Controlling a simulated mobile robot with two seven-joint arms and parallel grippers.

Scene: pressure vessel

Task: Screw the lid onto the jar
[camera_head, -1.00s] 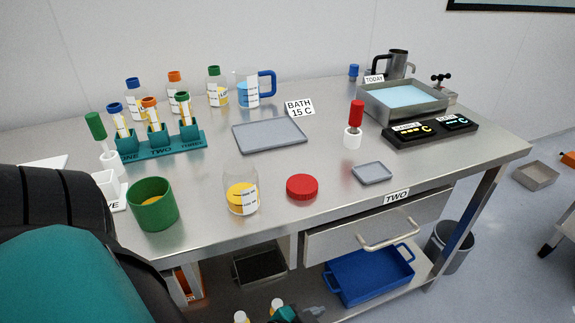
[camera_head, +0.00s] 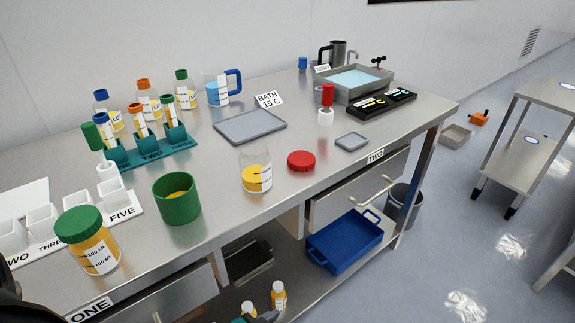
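A clear jar (camera_head: 255,178) with yellow contents and a label stands upright and open on the steel bench. A red lid (camera_head: 301,161) lies flat on the bench to the right of the jar, a small gap apart. The jar's rim is bare. Neither of my grippers can be made out. A dark part of my own left arm shows at the lower left corner. A small teal and grey part at the bottom edge is too cut off to identify.
A green open cup (camera_head: 177,198) stands left of the jar, and a green-lidded jar (camera_head: 87,240) farther left. A grey tray (camera_head: 250,127) lies behind. A small tray (camera_head: 351,142) and a red-topped white holder (camera_head: 326,105) stand right. The bench front near the jar is clear.

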